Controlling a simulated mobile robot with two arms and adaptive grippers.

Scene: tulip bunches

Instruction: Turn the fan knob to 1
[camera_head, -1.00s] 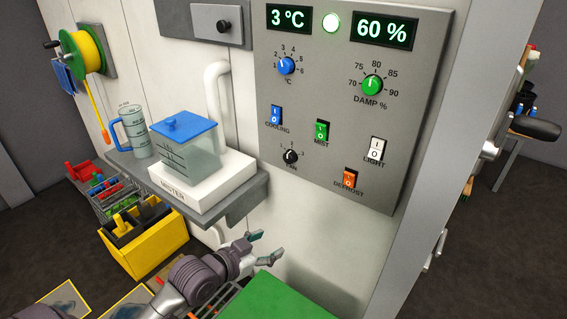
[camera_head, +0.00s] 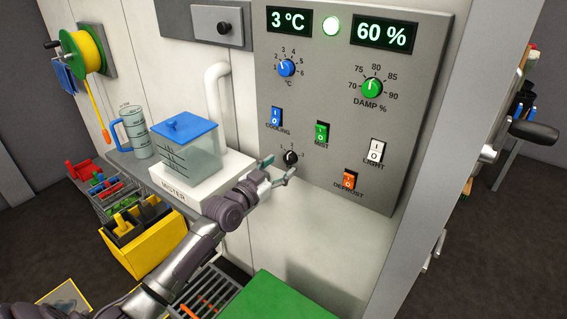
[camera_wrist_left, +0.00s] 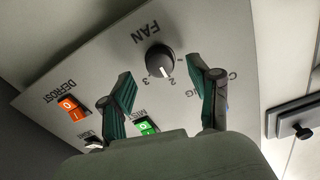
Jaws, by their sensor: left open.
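The black fan knob (camera_head: 291,158) sits low on the grey control panel (camera_head: 330,110), with a dial marked 1, 2 and 3. It also shows in the wrist view (camera_wrist_left: 160,59), upside down, below the word FAN. My left gripper (camera_head: 279,168) is open just in front and slightly lower left of the knob. In the wrist view its two fingers (camera_wrist_left: 172,80) are spread, with the knob between and beyond their tips, apparently untouched. My right gripper is not in view.
The orange defrost switch (camera_head: 349,180), green mist switch (camera_head: 322,132) and blue cooling switch (camera_head: 276,116) are near the knob. The white mister (camera_head: 176,190) with its tank stands on a shelf left of my left arm. A green box top (camera_head: 280,298) is below.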

